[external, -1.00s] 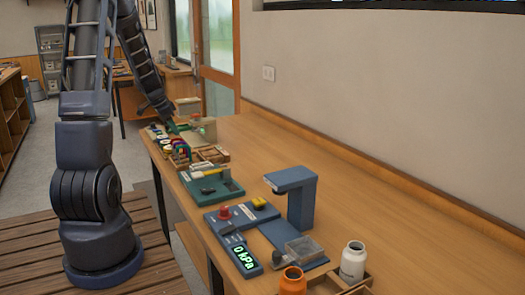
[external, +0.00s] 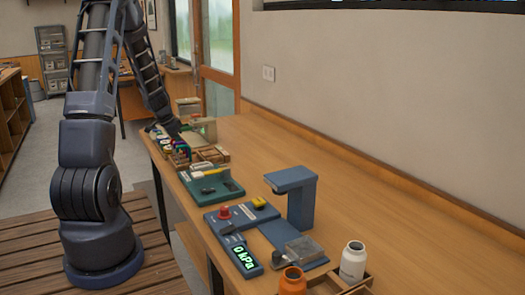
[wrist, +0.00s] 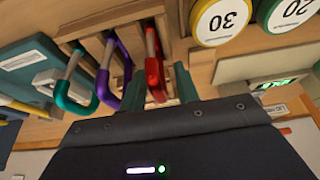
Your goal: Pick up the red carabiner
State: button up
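The red carabiner (wrist: 154,75) hangs in a wooden rack (wrist: 112,22) in the wrist view, right of a purple carabiner (wrist: 131,92) and a teal one (wrist: 72,92). My gripper (wrist: 158,84) is open, with one finger on each side of the red carabiner's lower part. A gap seems to show on the right side; I cannot tell whether either finger touches it. In the external view my gripper (external: 179,139) is down at the carabiner rack at the far end of the counter. The red carabiner is too small to make out there.
A green tray (external: 212,187) sits nearer on the counter. The counter's right side is clear.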

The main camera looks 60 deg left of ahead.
grip_shut()
jog(key=shift+r, duration=0.1)
